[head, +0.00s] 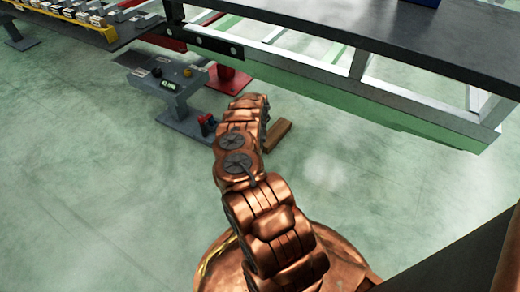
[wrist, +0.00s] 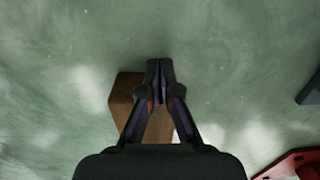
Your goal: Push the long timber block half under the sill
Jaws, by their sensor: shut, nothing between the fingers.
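The timber block (head: 277,134) lies on the floor just right of the end of my arm in the head view. Part of it is hidden behind the arm. A long pale rail (head: 385,108), apparently the sill, runs beyond and to the right of it, with a visible floor gap between them in the picture. In the wrist view my gripper (wrist: 161,69) is shut and empty. Its fingers overlap the brown block (wrist: 124,98), which shows mainly to their left. I cannot tell whether they touch it. The arm hides my gripper in the head view.
A grey bench (head: 166,86) with small items stands left of my arm. A red stand (head: 232,82) is behind the arm's end. A dark deck (head: 390,45) overhangs the right side. Open green floor lies left and right of my arm.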

